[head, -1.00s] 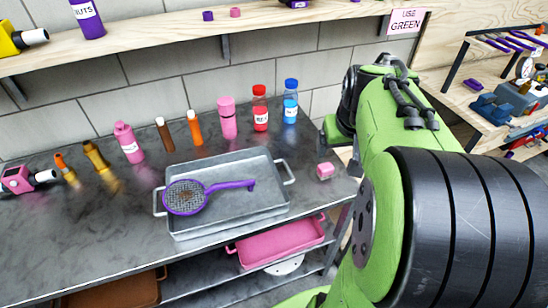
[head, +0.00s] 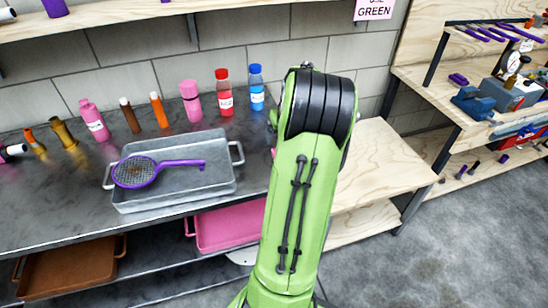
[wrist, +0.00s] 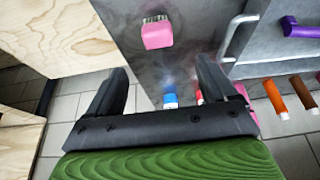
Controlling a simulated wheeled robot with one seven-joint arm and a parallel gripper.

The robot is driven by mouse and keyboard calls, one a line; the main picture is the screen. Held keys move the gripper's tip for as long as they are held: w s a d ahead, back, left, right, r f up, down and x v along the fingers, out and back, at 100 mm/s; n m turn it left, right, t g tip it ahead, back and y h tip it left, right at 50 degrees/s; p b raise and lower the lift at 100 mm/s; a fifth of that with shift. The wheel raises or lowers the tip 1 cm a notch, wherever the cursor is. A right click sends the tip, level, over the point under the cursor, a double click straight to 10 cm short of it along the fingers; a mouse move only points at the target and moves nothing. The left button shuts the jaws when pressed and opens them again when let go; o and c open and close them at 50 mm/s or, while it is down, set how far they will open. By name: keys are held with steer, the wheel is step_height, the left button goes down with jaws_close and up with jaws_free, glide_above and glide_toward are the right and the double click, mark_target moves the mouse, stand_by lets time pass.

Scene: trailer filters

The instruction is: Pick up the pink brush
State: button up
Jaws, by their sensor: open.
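The pink brush (wrist: 157,34) is a small block with short bristles along one edge. It lies on the grey metal tabletop (wrist: 178,66), near the edge by a gap to the wooden bench. In the head view my arm hides nearly all of it. My gripper (wrist: 162,70) is open and empty, its two dark fingers spread. In the wrist view the brush shows beyond the fingertips, roughly between them and not touched by them. In the head view my gripper is hidden behind my green arm.
A metal tray (head: 190,180) holding a purple strainer (head: 140,171) stands left of the brush. Red (head: 224,95) and blue (head: 257,90) bottles and several others stand along the wall. A wooden bench (head: 375,165) is at the right. Pink (head: 228,228) and brown (head: 70,270) trays sit below.

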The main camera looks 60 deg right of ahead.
steer(key=b+x, duration=0.2)
steer(key=x, duration=1)
steer(key=shift+s+b, duration=0.2)
steer(key=shift+b, duration=0.2)
steer(key=shift+r, duration=0.1)
steer(key=c, duration=1.1)
steer(key=shift+o, duration=0.2)
step_height(320, 180, up, 10)
steer(key=p, duration=0.3)
